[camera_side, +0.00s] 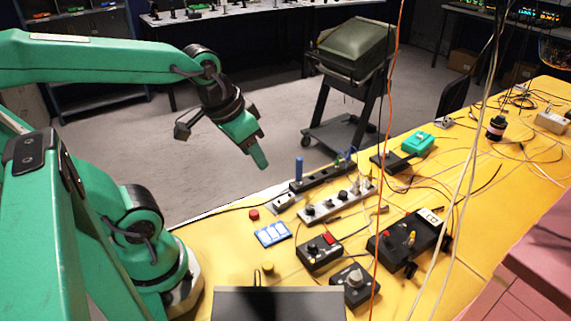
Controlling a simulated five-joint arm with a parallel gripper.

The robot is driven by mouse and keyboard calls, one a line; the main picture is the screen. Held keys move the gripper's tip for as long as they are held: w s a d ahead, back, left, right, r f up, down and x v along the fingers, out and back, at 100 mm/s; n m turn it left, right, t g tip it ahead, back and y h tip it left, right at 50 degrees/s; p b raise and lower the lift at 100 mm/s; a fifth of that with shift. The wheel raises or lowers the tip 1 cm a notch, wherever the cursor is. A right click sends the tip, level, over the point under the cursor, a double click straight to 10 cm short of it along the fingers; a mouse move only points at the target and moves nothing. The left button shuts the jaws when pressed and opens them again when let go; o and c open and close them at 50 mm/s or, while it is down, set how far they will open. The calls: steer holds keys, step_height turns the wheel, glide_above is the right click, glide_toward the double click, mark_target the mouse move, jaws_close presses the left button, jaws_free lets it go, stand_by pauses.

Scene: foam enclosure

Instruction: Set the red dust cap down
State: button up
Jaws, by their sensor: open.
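A small red cap (254,214) sits on the yellow table near its far left edge. It stands clear of the things around it. My gripper (257,158) is up and beyond the cap in the picture, over the table's far edge or the floor. It is open and I see nothing between its fingers. The fingers point down and to the right, apart from the cap. The exact gap between the fingers is hard to see from this side.
A blue-and-white switch block (272,234) lies just right of the cap. Black control boxes (319,252) and a grey connector strip (338,202) stand farther right. A small yellow knob (268,268) is nearer. Hanging cables (385,150) cross the right side. Yellow tabletop (215,245) left of the switch block is clear.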

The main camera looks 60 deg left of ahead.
steer(key=shift+s+d+r+m+t, duration=0.3)
steer(key=shift+s+d+r+t, duration=0.4)
steer(key=shift+r, duration=0.25)
